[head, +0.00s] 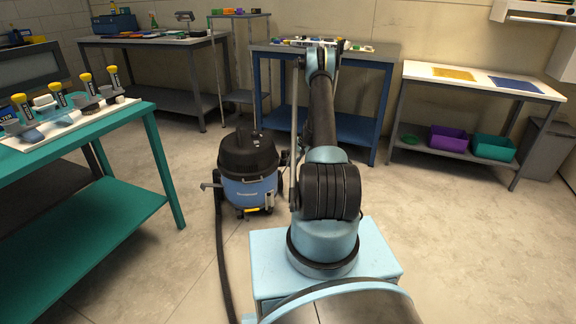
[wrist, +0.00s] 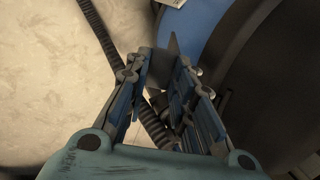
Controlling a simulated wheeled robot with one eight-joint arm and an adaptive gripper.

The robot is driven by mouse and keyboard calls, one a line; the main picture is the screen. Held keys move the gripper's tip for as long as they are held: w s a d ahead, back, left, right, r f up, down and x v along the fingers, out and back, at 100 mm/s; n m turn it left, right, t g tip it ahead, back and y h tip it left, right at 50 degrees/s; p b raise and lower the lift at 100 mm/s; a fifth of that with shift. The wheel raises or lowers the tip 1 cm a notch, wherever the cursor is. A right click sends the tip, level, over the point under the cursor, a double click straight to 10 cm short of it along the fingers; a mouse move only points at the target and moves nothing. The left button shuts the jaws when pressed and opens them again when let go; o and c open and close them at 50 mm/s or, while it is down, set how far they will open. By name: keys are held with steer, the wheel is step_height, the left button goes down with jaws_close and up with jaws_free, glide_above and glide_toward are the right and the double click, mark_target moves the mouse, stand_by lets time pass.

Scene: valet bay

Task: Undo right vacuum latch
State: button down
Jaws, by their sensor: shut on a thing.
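The vacuum (head: 249,180) stands on the floor left of my arm in the head view, with a black lid and a light blue drum. In the wrist view its blue drum (wrist: 198,22) and dark lid (wrist: 268,65) fill the upper right. My gripper (wrist: 160,72) is at the side of the drum, its fingers shut on a dark grey flap, seemingly the right latch (wrist: 173,47). The fingers hide part of it, and I cannot tell whether it is undone.
A black hose (head: 224,255) runs along the floor left of my base; a ribbed hose (wrist: 98,30) also passes beside my fingers. A teal bench (head: 130,118) stands at left, a blue bench (head: 375,55) behind. Floor at right is clear.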

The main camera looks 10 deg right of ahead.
steer(key=c, duration=2.4)
jaws_free()
steer(key=shift+s+d+f, duration=0.25)
steer(key=shift+d+f, duration=0.2)
steer(key=shift+d, duration=0.2)
steer(key=shift+s+d+f, duration=0.2)
steer(key=shift+d+f, duration=0.25)
steer(key=shift+d, duration=0.15)
steer(key=c, duration=1.4)
jaws_free()
steer(key=shift+a+r, duration=0.1)
steer(key=shift+a, duration=0.05)
steer(key=shift+o, duration=0.2)
steer(key=shift+r, duration=0.1)
steer(key=v, duration=1.1)
steer(key=shift+r, duration=0.3)
steer(key=shift+s, duration=0.1)
